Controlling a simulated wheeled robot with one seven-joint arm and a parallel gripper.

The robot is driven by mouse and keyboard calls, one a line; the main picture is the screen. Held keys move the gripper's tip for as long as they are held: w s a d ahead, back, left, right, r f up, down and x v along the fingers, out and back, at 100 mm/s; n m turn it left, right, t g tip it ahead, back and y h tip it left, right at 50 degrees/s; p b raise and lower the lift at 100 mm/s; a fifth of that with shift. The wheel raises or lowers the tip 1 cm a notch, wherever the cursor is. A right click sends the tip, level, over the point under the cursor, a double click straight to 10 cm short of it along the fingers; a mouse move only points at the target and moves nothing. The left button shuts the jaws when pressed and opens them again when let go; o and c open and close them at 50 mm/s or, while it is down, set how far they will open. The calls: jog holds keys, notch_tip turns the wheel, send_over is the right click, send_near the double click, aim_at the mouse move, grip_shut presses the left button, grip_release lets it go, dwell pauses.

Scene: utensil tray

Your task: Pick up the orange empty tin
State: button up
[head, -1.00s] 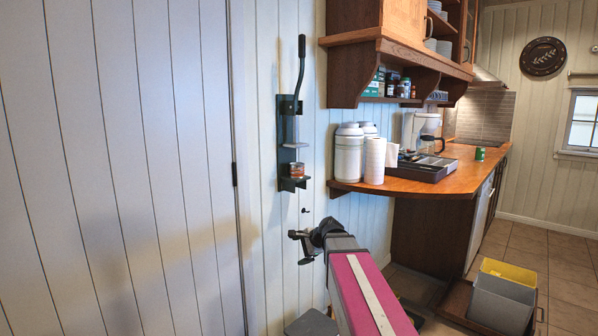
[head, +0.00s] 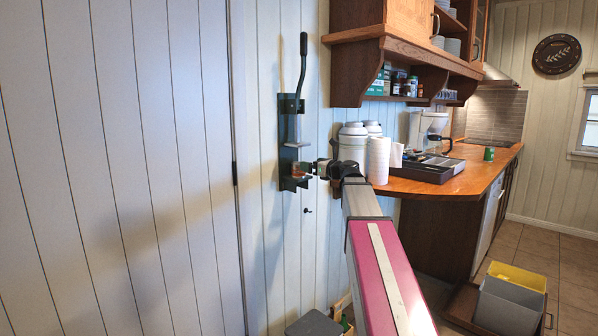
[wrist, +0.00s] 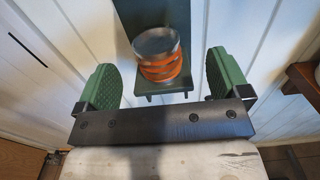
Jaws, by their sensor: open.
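The orange tin (wrist: 160,62) has a bare metal top and stands upright on the small shelf of a dark green wall-mounted can crusher (head: 292,150). In the wrist view it sits between and a little beyond the two green finger pads of my gripper (wrist: 160,85). The pads are wide apart, with a gap on either side of the tin, and I see no contact. In the head view my gripper (head: 312,169) is at the right of the crusher's shelf, and the tin (head: 299,171) is mostly hidden there.
The crusher's lever (head: 301,70) rises above it. To the right, a wooden counter (head: 455,184) holds white canisters (head: 349,145), a paper roll (head: 379,160), a dark utensil tray (head: 430,170) and a green can (head: 489,154).

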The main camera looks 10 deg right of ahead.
jog(key=x, duration=0.7)
jog(key=shift+a+f, duration=0.1)
jog(key=shift+a, duration=0.35)
jog(key=c, duration=1.1)
jog(key=shift+o, duration=0.2)
